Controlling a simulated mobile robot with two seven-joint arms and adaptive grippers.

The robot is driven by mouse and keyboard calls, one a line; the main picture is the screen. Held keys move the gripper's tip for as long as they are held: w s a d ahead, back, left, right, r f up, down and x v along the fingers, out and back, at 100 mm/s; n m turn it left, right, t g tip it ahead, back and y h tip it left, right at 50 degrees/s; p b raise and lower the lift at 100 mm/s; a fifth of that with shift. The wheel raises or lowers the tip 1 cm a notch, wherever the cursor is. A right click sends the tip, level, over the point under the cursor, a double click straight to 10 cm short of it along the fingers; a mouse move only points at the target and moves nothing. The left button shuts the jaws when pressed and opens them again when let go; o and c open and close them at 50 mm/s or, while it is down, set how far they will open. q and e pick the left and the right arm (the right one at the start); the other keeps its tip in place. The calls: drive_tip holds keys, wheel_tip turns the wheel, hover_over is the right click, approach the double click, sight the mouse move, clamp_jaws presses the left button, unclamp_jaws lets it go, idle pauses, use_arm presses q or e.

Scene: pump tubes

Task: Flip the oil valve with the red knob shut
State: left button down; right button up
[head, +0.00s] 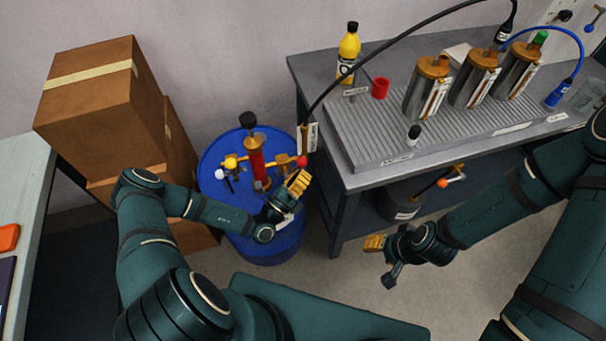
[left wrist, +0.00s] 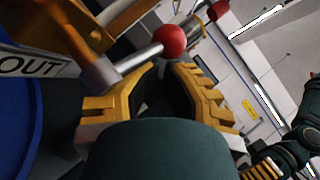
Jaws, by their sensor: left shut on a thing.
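A blue drum (head: 212,157) carries a red pump (head: 257,164) with brass valve arms on both sides. The red knob (head: 302,161) sits at the right end of the pump's brass fittings. In the left wrist view the red knob (left wrist: 171,39) is on a silver lever (left wrist: 138,60), just beyond my fingers. My left gripper (head: 299,182) is at this lever, below the knob, with its fingers shut on the lever; their contact is partly hidden. My right gripper (head: 374,243) is away from the drum, over the floor; its opening is unclear.
A yellow knob (head: 230,162) and a white knob (head: 218,174) are on the pump's left. Cardboard boxes (head: 95,90) stand behind left. A grey bench (head: 350,180) with metal cylinders is close on the right, with a black hose (head: 372,58) arching from the pump side.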

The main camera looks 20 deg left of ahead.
use_arm(q)
drive_tip(key=shift+a+r+n+t+y, duration=0.3)
drive_tip(key=shift+a+r+n+t, duration=0.1)
drive_tip(key=shift+n+t, duration=0.35)
drive_tip(key=shift+a, duration=0.1)
idle(1.4)
drive_tip(key=s+f+b, duration=0.1)
drive_tip(key=s+f, duration=0.8)
drive_tip(key=s, duration=0.1)
drive_tip(key=shift+b, duration=0.35)
use_arm(e)
drive_tip(key=shift+s+d+f, duration=0.2)
drive_tip(key=shift+d+f, duration=0.6)
drive_tip(key=shift+f, duration=0.05)
use_arm(q)
drive_tip(key=shift+f, duration=0.1)
